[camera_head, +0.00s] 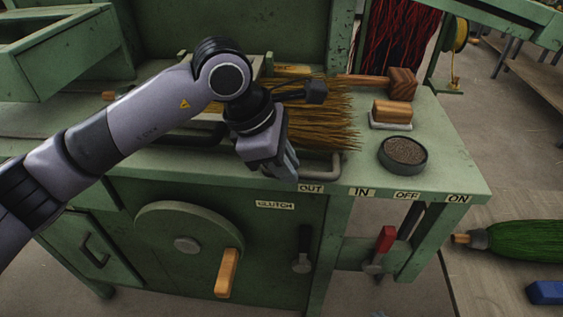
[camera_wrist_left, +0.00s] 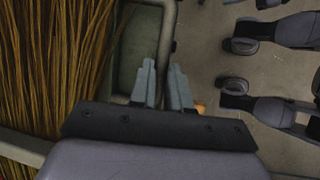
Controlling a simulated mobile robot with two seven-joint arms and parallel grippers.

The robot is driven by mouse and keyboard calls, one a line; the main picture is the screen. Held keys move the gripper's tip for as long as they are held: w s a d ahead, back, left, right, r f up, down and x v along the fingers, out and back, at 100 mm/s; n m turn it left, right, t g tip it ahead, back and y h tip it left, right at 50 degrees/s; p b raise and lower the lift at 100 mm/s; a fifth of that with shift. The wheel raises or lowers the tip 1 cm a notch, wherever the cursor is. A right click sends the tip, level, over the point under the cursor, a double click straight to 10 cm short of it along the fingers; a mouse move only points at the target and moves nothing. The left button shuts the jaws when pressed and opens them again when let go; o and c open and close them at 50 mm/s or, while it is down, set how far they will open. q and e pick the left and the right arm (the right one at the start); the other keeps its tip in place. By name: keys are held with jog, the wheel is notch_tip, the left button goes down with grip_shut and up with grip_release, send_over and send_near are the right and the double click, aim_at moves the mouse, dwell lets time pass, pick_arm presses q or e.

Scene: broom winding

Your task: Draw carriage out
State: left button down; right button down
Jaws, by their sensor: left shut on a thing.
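The carriage lies on the green bench top under a spread of straw bristles (camera_head: 325,118). Its grey bar handle (camera_head: 330,172) runs along the front edge, right of my left gripper. My left gripper (camera_head: 290,172) points down at the front of the carriage. Its fingers also show in the left wrist view (camera_wrist_left: 165,88), shut on the handle bar (camera_wrist_left: 168,35), with the bristles to the left. The gripper and forearm hide part of the carriage and of the handle. My right gripper is not in view.
On the bench are a round dark dish (camera_head: 403,154), a wooden block on a pale tray (camera_head: 392,112) and a wooden mallet (camera_head: 402,83). A wheel with a wooden crank (camera_head: 228,272) and a red-handled lever (camera_head: 384,242) are below. A green broom (camera_head: 525,240) lies at right.

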pick_arm(q)
jog(key=shift+s+d, duration=0.1)
jog(key=shift+d, duration=0.15)
jog(key=c, duration=1.3)
grip_release()
jog(key=shift+o, duration=1)
jog(key=shift+d, duration=0.1)
jog(key=shift+r, duration=0.1)
jog(key=shift+a+r, duration=0.25)
jog(key=w+v, duration=0.1)
jog(key=v, duration=0.5)
jog(key=shift+s+r, duration=0.25)
jog(key=shift+s, duration=0.3)
